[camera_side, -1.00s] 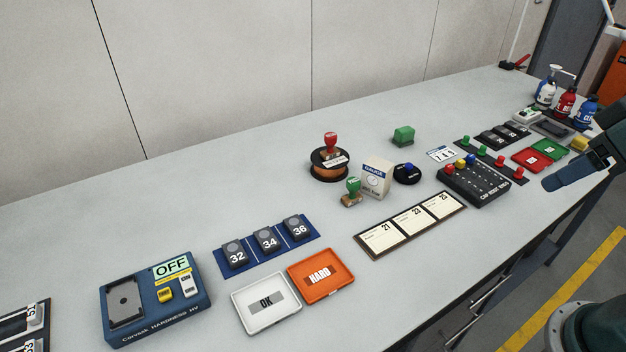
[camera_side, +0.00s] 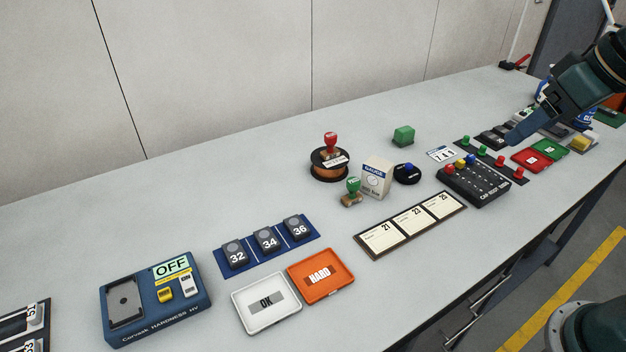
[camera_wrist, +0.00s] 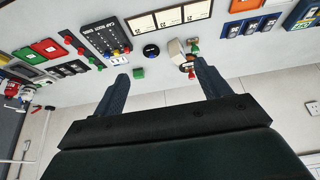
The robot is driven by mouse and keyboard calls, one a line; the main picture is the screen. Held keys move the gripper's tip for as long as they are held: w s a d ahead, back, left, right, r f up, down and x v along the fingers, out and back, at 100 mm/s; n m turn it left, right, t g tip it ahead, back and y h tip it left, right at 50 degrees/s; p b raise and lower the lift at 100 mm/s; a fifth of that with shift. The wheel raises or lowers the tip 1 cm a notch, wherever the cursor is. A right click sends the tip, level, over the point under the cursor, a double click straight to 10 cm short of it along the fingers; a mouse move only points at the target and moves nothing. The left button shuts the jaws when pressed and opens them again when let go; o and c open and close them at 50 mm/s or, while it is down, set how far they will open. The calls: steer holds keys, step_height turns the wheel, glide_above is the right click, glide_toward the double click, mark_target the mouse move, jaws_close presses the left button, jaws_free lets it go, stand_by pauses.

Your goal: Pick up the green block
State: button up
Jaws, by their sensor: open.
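The green block (camera_side: 403,136) stands on the grey bench top, toward the back and right of the middle in the side view. It also shows in the wrist view (camera_wrist: 139,73), small, in the gap between the two fingers and beyond them. My gripper (camera_side: 516,138) is at the right in the side view, above the far right part of the bench and well apart from the block. In the wrist view its two dark blue fingers (camera_wrist: 164,82) are spread wide with nothing between the tips.
A gauge box (camera_side: 376,179), a black puck with a blue knob (camera_side: 407,174), a copper spool with a red stamp (camera_side: 329,165) and a green-handled stamp (camera_side: 352,192) stand near the block. A black control box (camera_side: 474,186) lies to its right. Bare bench surrounds the block.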

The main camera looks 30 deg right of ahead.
steer(key=w+d, duration=0.2)
steer(key=w, duration=0.7)
glide_above(406, 129)
steer(key=s, duration=0.5)
step_height(406, 129, down, 14)
steer(key=shift+m+g, duration=0.3)
steer(key=shift+g, duration=0.1)
steer(key=shift+x, duration=4.45)
steer(key=shift+s+a+f, duration=0.1)
steer(key=shift+s+a, duration=0.05)
steer(key=shift+x, duration=2.55)
steer(key=shift+c, duration=0.2)
steer(key=c, duration=1)
